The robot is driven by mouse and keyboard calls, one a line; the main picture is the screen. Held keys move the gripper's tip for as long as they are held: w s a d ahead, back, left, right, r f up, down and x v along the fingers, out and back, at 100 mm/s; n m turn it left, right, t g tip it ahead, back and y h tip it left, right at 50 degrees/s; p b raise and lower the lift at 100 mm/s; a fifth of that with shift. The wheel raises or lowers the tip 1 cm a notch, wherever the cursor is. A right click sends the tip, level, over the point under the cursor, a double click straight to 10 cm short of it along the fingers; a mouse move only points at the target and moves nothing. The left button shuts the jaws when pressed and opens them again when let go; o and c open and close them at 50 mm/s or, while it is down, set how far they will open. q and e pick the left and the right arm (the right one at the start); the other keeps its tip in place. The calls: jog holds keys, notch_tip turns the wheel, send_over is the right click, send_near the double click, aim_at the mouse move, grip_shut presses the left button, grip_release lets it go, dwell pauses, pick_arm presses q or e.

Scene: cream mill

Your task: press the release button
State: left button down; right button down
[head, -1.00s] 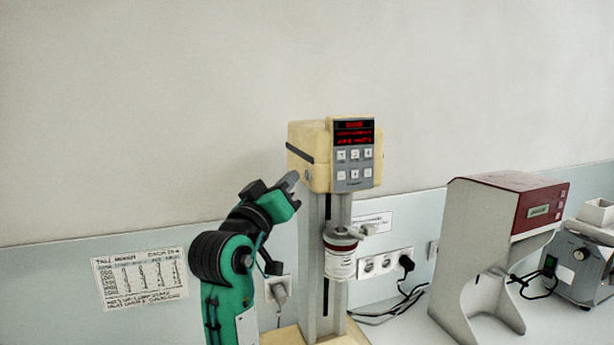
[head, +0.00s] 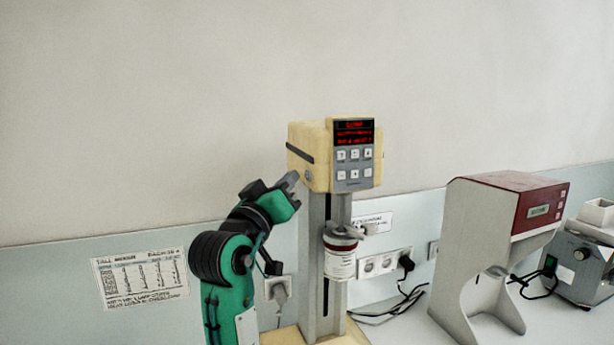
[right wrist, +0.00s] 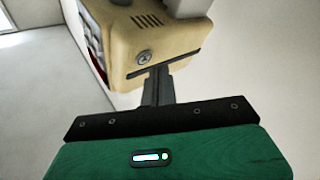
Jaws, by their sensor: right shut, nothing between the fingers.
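The cream mixer head (head: 312,152) sits on top of a grey column, with a red display and grey keys on its front. A round grey button (right wrist: 143,58) is on its side, below the vent slots in the right wrist view. My right gripper (head: 292,179) is at the left side of the head, fingers pointing at the housing. Its fingers (right wrist: 157,75) are shut and empty, with the tips close to the button. I cannot tell whether they touch it. My left gripper is not in view.
A labelled white cup (head: 340,260) is held on the column below the head. Sockets and black cables (head: 405,285) are behind it. A grey and red machine (head: 490,240) stands to the right. A paper chart (head: 140,279) is on the wall at left.

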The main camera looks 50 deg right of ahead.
jog(key=shift+d, duration=0.1)
jog(key=shift+s+d, duration=0.25)
jog(key=shift+d, duration=0.05)
jog(key=shift+s+d, duration=0.1)
jog(key=shift+d, duration=0.15)
dwell(0.8)
jog(key=shift+a+b, duration=0.3)
jog(key=shift+w+a, duration=0.35)
dwell(0.3)
